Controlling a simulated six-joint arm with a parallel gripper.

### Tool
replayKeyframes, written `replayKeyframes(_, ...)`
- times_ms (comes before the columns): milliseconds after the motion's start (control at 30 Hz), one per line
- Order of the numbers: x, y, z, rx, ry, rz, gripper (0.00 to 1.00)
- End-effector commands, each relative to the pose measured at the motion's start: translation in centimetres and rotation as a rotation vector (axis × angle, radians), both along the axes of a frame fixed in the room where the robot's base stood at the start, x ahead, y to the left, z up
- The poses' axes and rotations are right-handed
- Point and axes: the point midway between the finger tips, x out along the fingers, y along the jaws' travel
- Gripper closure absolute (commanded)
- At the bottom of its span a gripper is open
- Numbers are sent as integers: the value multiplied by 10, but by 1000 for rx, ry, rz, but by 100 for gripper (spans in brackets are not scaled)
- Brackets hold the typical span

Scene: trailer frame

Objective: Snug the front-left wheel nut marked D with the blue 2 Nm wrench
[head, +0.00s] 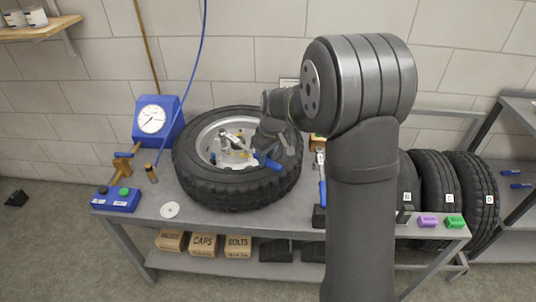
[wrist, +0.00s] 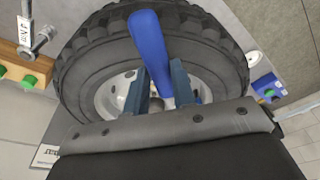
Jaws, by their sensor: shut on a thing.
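A wheel (head: 237,194) with a black tyre and pale rim lies flat on the grey bench. My gripper (head: 262,157) is over the right part of the wheel, shut on a blue-handled wrench (head: 268,163). In the wrist view the blue handle of this wrench (wrist: 148,42) stands between the two fingers (wrist: 158,90), with the wheel (wrist: 90,72) behind it. I cannot read any torque mark on it. Metal fittings (head: 226,145) show at the hub. The nut marked D cannot be made out, and the wrench's working end is hidden.
Another blue-handled tool (head: 323,190) lies right of the wheel. A blue gauge (head: 152,120) and blue button box (head: 116,200) stand at left. Purple (head: 428,220) and green (head: 454,222) blocks sit at the right edge. Upright tyres (head: 470,200) stand behind, right.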

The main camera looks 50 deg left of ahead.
Motion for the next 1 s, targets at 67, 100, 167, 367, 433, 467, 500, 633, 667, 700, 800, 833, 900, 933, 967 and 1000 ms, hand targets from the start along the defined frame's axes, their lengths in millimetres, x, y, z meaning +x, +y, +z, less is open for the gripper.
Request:
replayKeyframes(67, -4, 0, 0, 0, 0, -11, 100)
replayKeyframes(100, -5, 0, 0, 1, -1, -18, 100)
replayKeyframes(167, -7, 0, 0, 1, 0, -28, 100)
replayKeyframes(367, -14, -1, 1, 2, -1, -64, 100)
replayKeyframes(433, -17, -1, 1, 1, 0, -76, 100)
replayKeyframes(467, -18, -1, 0, 1, 0, -81, 100)
replayKeyframes(500, -20, -1, 0, 0, 0, -87, 100)
replayKeyframes(633, -23, -2, 0, 0, 0, -105, 100)
replayKeyframes(667, -23, -2, 0, 0, 0, -107, 100)
replayKeyframes(700, -24, -2, 0, 1, 1, -109, 100)
replayKeyframes(800, -24, -2, 0, 1, 0, -111, 100)
replayKeyframes(833, -24, -2, 0, 1, 0, -111, 100)
replayKeyframes(900, -24, -2, 0, 1, 0, -111, 100)
replayKeyframes(933, -24, -2, 0, 1, 1, -110, 100)
replayKeyframes(967, -24, -2, 0, 1, 1, -110, 100)
replayKeyframes(1000, -24, -2, 0, 1, 1, -111, 100)
